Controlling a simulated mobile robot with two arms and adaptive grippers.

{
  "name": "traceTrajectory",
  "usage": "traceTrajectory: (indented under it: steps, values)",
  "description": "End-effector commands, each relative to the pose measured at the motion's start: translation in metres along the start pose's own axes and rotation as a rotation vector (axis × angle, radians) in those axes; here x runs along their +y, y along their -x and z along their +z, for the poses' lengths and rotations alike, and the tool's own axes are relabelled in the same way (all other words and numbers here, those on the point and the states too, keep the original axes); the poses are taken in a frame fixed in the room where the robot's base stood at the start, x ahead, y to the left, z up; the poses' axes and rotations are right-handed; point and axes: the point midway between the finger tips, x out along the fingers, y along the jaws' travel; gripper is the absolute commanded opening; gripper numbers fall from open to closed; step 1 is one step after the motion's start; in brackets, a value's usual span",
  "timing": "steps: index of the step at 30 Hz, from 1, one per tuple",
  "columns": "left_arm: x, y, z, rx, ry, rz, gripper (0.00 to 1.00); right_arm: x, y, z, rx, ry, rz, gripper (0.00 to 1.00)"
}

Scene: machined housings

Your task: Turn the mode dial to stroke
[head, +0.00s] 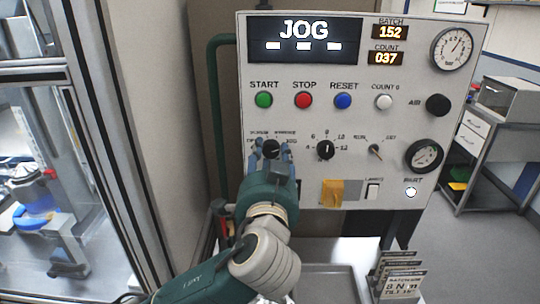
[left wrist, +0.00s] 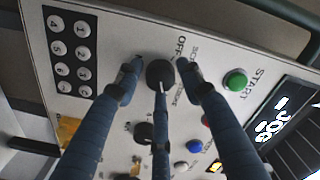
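The mode dial (head: 271,149) is a round black knob at the left of the grey control panel (head: 290,195), below the green START button. Its printed labels are partly hidden by my gripper, and I cannot read its pointer setting. The display (head: 305,39) reads JOG. My left gripper (head: 271,154) is at the dial with blue fingers on either side. In the left wrist view the dial (left wrist: 160,73) sits between the spread fingertips (left wrist: 160,68), with small gaps visible beside it; a middle finger reaches toward its near edge. My right gripper is not in view.
Red STOP (head: 303,100) and blue RESET (head: 343,101) buttons are above. A yellow switch cover (head: 333,193) is below. A keypad (left wrist: 70,52) shows beside the dial.

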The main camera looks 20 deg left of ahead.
Motion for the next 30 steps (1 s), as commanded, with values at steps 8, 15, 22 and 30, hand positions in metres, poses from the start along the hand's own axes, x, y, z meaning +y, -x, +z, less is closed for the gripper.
traceTrajectory:
  steps: [8, 15, 22, 30]
  values:
    - [0.001, 0.0, 0.001, -0.002, 0.001, 0.001, 0.04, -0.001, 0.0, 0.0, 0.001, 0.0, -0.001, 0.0]
    - [0.003, 0.0, 0.003, -0.004, 0.056, 0.004, 0.03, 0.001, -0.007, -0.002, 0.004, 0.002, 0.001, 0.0]
    - [0.005, 0.0, 0.004, -0.007, 0.205, 0.005, 0.03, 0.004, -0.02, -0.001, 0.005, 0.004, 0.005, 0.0]
    - [0.006, 0.0, 0.004, -0.009, 0.435, 0.006, 0.03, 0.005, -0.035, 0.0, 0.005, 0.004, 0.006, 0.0]
